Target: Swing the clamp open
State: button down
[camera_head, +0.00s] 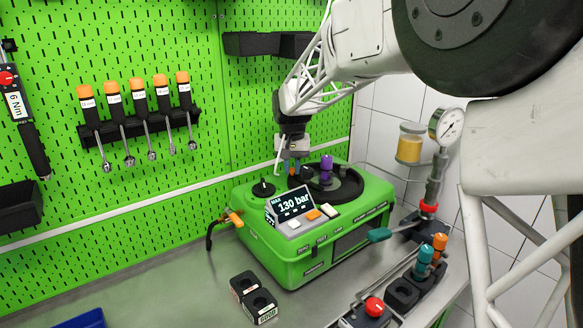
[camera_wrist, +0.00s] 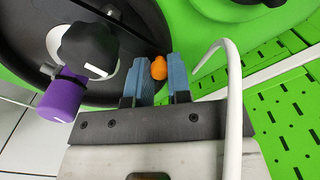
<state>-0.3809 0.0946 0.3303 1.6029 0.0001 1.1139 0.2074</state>
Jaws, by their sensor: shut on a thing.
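The clamp's orange knob (camera_wrist: 158,68) shows between the two blue fingers of my gripper (camera_wrist: 157,82) in the wrist view. My gripper is shut on it. The knob sits at the edge of a round black plate (camera_wrist: 25,75), which has a white centre and a dark bar across it. In the head view my gripper (camera_head: 293,166) points down at the left rim of the black plate (camera_head: 345,190), on top of the green pump testbench (camera_head: 300,262). The rest of the clamp is hard to make out there.
A purple-handled part (camera_head: 326,168) stands on the plate close to my gripper, and a black knob (camera_head: 263,189) lies left of it. A display reading 130 bar (camera_head: 292,205) is in front. A gauge (camera_head: 446,126) and a white hose (camera_wrist: 235,90) are nearby.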

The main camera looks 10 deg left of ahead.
jog(key=c, duration=1.1)
grip_release()
jog(key=shift+o, duration=0.2)
jog(key=shift+r, duration=0.1)
jog(key=shift+r, duration=0.85)
jog(key=shift+s+r, duration=0.1)
jog(key=shift+r, duration=0.85)
jog(key=shift+s+d+r, duration=0.2)
jog(key=shift+s+d, duration=0.75)
jog(key=shift+s, duration=1.5)
jog(key=shift+s+d+r, duration=0.25)
jog(key=shift+s+d, duration=0.75)
jog(key=shift+s, duration=1.45)
jog(key=shift+s+d+r, duration=0.2)
jog(key=shift+s+d, duration=0.75)
jog(key=shift+s, duration=1.5)
